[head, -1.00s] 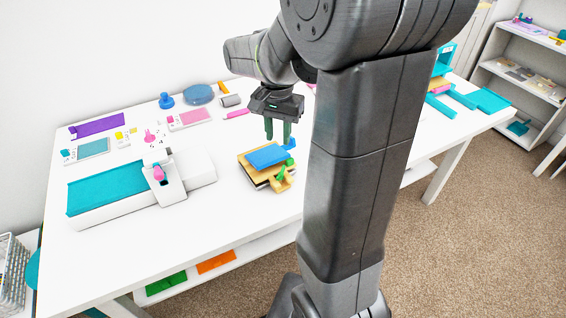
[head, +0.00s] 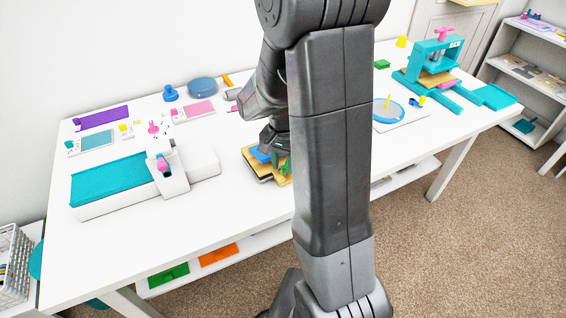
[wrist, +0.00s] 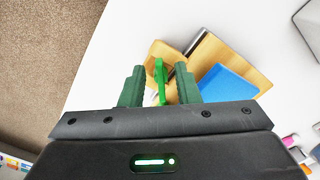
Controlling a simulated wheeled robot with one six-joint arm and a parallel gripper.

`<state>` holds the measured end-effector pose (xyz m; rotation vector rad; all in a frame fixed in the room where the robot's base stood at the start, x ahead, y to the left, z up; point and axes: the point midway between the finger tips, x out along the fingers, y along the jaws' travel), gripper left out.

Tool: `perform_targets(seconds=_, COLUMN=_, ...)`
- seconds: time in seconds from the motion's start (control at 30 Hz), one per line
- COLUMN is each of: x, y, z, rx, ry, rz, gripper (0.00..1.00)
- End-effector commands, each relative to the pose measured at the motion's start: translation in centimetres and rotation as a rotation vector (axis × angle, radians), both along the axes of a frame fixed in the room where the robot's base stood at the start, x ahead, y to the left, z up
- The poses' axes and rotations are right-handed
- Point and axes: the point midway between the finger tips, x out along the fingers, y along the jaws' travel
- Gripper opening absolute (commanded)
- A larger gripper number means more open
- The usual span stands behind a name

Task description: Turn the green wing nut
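The green wing nut (wrist: 160,82) shows in the wrist view, upright and narrow, between the two dark green fingers of my gripper (wrist: 160,70). A gap shows on both sides of the nut, so my gripper is open around it. The nut sits by the edge of a wooden block (wrist: 243,64) carrying a blue pad (wrist: 224,83). In the head view the wooden block (head: 250,163) stands near the table's front edge. My arm hides much of the block and my gripper there.
A white device with a teal bed (head: 110,181) stands left of the block. A teal press (head: 432,62) and a board with a blue disc (head: 387,110) are to the right. Stamps and pads lie at the back left. The white table (head: 235,205) is bare in front.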

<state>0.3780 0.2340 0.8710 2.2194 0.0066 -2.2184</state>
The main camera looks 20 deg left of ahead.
Motion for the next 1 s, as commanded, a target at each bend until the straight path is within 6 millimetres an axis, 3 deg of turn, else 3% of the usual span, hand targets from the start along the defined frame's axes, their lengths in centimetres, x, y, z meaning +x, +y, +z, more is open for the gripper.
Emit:
perform_targets(seconds=0.1, x=0.00, y=-0.01, z=0.01, rx=0.000, ry=0.000, rz=0.000, gripper=0.27)
perform_targets(seconds=0.23, x=-0.01, y=-0.01, z=0.02, rx=0.000, ry=0.000, rz=0.000, gripper=0.02)
perform_targets(seconds=0.27, x=0.00, y=0.00, z=0.02, rx=0.000, ry=0.000, rz=0.000, gripper=0.00)
perform_targets(seconds=0.67, x=0.00, y=-0.08, z=0.04, rx=0.000, ry=0.000, rz=0.059, gripper=0.00)
perform_targets(seconds=1.0, x=0.07, y=-0.38, z=0.05, rx=0.000, ry=0.000, rz=0.308, gripper=0.00)
